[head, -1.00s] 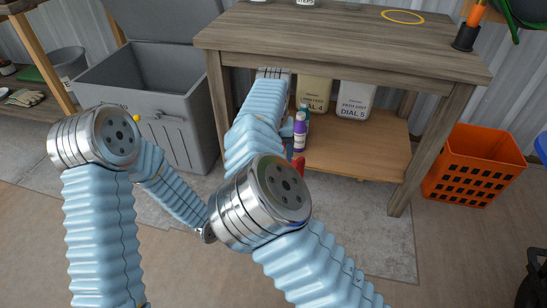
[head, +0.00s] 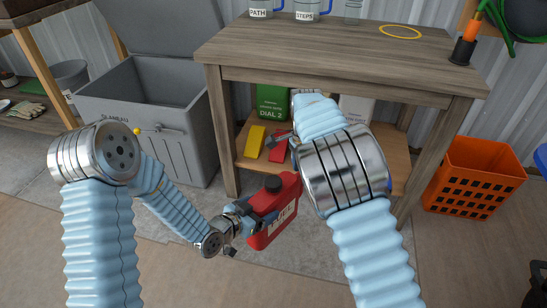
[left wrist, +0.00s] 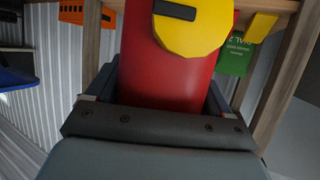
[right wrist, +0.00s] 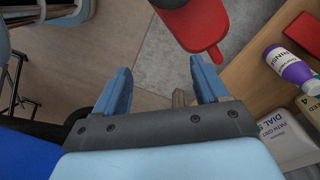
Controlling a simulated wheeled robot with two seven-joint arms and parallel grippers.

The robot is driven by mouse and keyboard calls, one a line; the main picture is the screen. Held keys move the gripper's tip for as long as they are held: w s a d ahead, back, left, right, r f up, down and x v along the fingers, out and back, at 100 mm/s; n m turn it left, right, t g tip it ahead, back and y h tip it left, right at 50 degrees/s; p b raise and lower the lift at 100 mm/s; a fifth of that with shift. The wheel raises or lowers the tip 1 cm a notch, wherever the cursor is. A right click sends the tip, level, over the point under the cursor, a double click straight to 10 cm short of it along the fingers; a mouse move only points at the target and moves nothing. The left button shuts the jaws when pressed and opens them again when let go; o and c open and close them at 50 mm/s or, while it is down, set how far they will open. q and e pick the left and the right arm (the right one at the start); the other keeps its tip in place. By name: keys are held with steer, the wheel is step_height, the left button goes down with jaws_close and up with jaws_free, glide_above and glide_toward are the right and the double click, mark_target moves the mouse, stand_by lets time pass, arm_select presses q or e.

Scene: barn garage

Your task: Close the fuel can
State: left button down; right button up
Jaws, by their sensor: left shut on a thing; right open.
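The red fuel can (head: 282,215) with a white FUEL label is in front of the workbench in the head view. My left gripper (head: 243,217) is shut on the can from the left. In the left wrist view the can's red body (left wrist: 165,80) fills the jaws, with a yellow disc with a dark slot (left wrist: 192,22) in front of it; I cannot tell whether this is its cap. My right gripper (right wrist: 158,78) is open and empty. The can (right wrist: 192,22) lies beyond its fingertips, apart from them.
The workbench (head: 330,50) has a lower shelf (head: 398,160) bearing a green container (head: 272,102), a yellow block (head: 255,142) and a red block (head: 278,149). A purple-labelled bottle (right wrist: 289,68) shows in the right wrist view. An orange crate (head: 470,180) stands right, a grey bin (head: 150,125) left.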

mark_target(273, 181)
steer(key=a+r+n, duration=0.1)
steer(key=n, duration=0.6)
steer(key=a+n, duration=0.1)
steer(key=n, duration=0.5)
steer(key=a+r+n, duration=0.1)
steer(key=n, duration=0.6)
steer(key=shift+a+r+n, duration=0.2)
steer(key=shift+r+n, duration=0.1)
steer(key=shift+r, duration=0.05)
steer(key=a+r+n, duration=0.1)
steer(key=n, duration=0.2)
steer(key=a+n, duration=0.1)
steer(key=n, duration=0.3)
steer(key=s+a+r+n, duration=0.1)
steer(key=a+n, duration=0.1)
steer(key=n, duration=0.1)
steer(key=shift+r+t+y, duration=0.3)
steer(key=n, duration=0.1)
steer(key=a+n, duration=0.1)
steer(key=shift+s+r+n, duration=0.1)
steer(key=shift+r+n, duration=0.25)
steer(key=shift+n, duration=0.05)
steer(key=shift+f, duration=0.1)
steer(key=shift+f, duration=3.95)
steer(key=shift+c, duration=0.3)
